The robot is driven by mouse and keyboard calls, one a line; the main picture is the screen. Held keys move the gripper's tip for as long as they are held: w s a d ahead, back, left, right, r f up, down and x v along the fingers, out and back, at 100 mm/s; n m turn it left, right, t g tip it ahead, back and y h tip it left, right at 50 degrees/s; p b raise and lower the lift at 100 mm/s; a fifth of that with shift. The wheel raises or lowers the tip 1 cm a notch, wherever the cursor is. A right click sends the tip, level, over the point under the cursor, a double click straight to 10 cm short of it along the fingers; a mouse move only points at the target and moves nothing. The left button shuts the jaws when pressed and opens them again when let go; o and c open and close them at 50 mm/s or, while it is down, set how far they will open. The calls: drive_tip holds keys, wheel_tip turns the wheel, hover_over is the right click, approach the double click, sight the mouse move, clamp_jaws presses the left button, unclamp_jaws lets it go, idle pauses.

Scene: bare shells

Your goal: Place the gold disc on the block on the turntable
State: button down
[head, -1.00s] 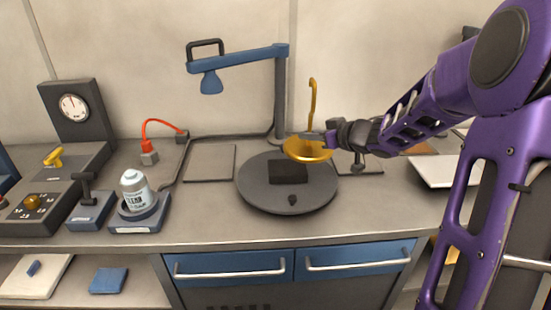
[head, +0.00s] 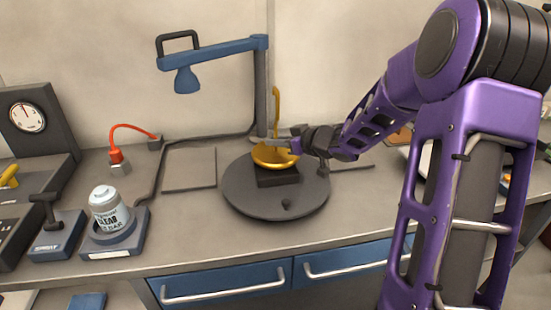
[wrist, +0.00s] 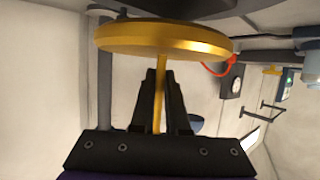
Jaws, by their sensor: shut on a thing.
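The gold disc (head: 274,158) has a tall hooked gold stem and shows just above the black block (head: 278,179). I cannot tell whether the disc touches the block. The block sits on the round dark turntable (head: 243,197). My gripper (head: 292,146) comes in from the right and is shut on the gold disc's stem. In the wrist view the disc (wrist: 165,40) is wide across the top, and its stem runs down between the dark fingers (wrist: 163,105). The block is not clear in the wrist view.
A blue lamp arm (head: 215,60) on a post (head: 261,95) stands behind the turntable. A white canister (head: 108,210) in a holder, a red cable (head: 128,130) and a flat grey plate (head: 190,168) lie to the left. The counter in front is clear.

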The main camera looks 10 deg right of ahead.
sight(279, 152)
drive_tip(key=shift+f+b, duration=0.6)
drive_tip(key=shift+f, duration=1.25)
drive_tip(key=shift+f, duration=0.15)
drive_tip(key=c, duration=0.9)
unclamp_jaws()
drive_tip(key=shift+s+d+r, duration=0.15)
drive_tip(key=shift+s+r, duration=0.05)
drive_tip(key=shift+r, duration=0.1)
drive_tip(key=p+v, duration=0.2)
drive_tip(key=v, duration=0.9)
drive_tip(key=shift+s+d+f, duration=0.1)
drive_tip(key=shift+s+d, duration=0.05)
drive_tip(key=shift+s, duration=0.05)
